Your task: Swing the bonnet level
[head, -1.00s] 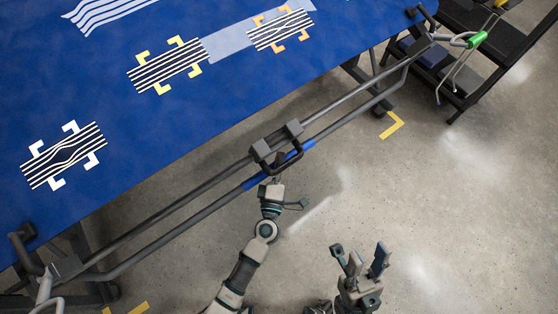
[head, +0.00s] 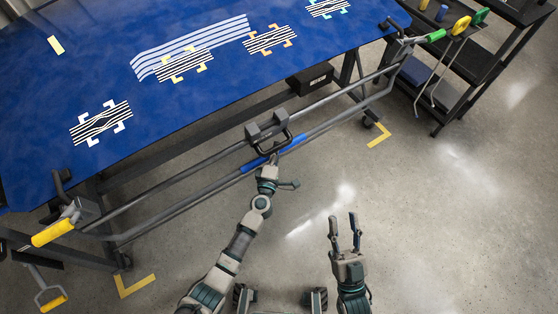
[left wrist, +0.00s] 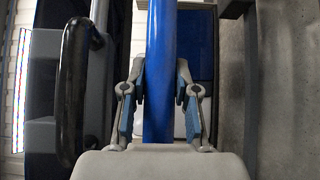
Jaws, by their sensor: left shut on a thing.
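The bonnet is the large blue panel (head: 215,90), mounted on a dark frame across the upper left of the head view. Striped patches lie on it. I cannot tell its exact tilt. A grey rail (head: 330,120) runs along its near side, with a blue grip section (head: 292,143). My left gripper (head: 271,163) is at this blue section. In the left wrist view its fingers (left wrist: 160,90) are shut around the blue bar (left wrist: 161,45), one on each side. My right gripper (head: 343,218) is open and empty above the floor, fingers pointing up the picture.
A black handle on a grey block (head: 266,133) sits beside the blue grip. A dark shelf cart (head: 460,70) with coloured-handled rods stands at the right. Yellow corner marks (head: 378,136) are on the floor. Floor at lower right is clear.

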